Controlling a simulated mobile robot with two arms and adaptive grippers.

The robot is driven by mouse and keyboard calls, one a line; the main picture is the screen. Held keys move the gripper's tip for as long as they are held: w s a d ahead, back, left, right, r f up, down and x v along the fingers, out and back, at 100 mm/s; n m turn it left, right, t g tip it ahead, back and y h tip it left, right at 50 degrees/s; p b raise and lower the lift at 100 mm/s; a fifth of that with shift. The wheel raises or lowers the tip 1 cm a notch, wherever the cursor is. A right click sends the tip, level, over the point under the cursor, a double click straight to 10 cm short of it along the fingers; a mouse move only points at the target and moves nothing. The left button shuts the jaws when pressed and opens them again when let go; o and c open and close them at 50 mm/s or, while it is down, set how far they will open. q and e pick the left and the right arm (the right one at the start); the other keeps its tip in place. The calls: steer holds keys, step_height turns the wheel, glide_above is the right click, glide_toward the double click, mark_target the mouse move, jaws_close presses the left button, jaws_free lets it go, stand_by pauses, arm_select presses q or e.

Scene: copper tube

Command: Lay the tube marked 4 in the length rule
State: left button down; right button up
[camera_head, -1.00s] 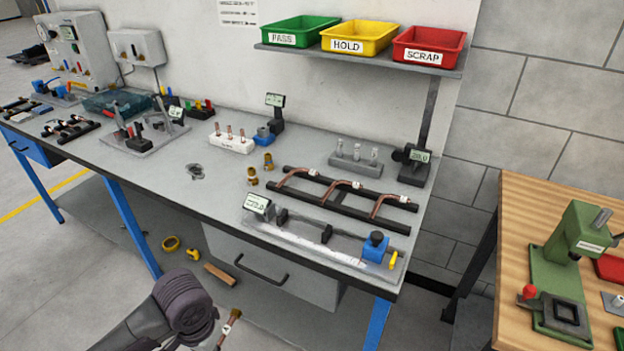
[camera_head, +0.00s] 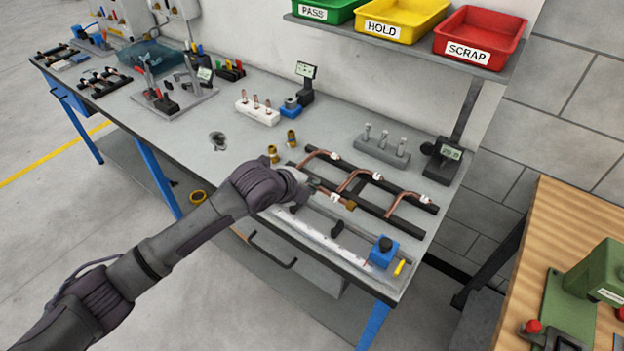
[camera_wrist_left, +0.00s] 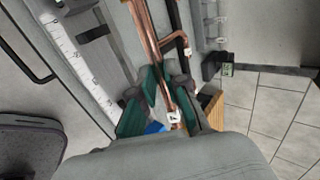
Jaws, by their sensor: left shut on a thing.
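My left gripper (camera_head: 312,186) is shut on a copper tube (camera_head: 328,193) with a white tag and a brass-coloured end. It holds the tube above the bench, between the rack and the length rule. In the left wrist view, the green-lined fingers (camera_wrist_left: 158,92) close around copper tubing, and a white tag (camera_wrist_left: 173,117) shows near them; its mark is too small to read surely. The length rule (camera_head: 330,243), a grey bed with a white scale and blue block (camera_head: 383,251), lies at the bench's front edge. My gripper hides its left end. My right gripper is out of view.
A black rack (camera_head: 376,178) with several bent copper tubes lies just behind the rule. Brass fittings (camera_head: 273,153) stand left of it, a grey pin block (camera_head: 383,149) behind it. PASS, HOLD and SCRAP trays (camera_head: 483,35) sit on the shelf. Bench surface left of the fittings is mostly clear.

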arm_select(q)
steer(key=shift+s+a, duration=0.1)
steer(key=shift+s, duration=0.05)
step_height(320, 180, down, 6)
steer(key=b, duration=0.3)
steer(key=shift+f, duration=0.25)
step_height(320, 180, down, 2)
steer(key=shift+b, duration=0.55)
steer(key=shift+f, duration=0.4)
steer(key=shift+f, duration=0.3)
steer(key=c, duration=1.1)
jaws_free()
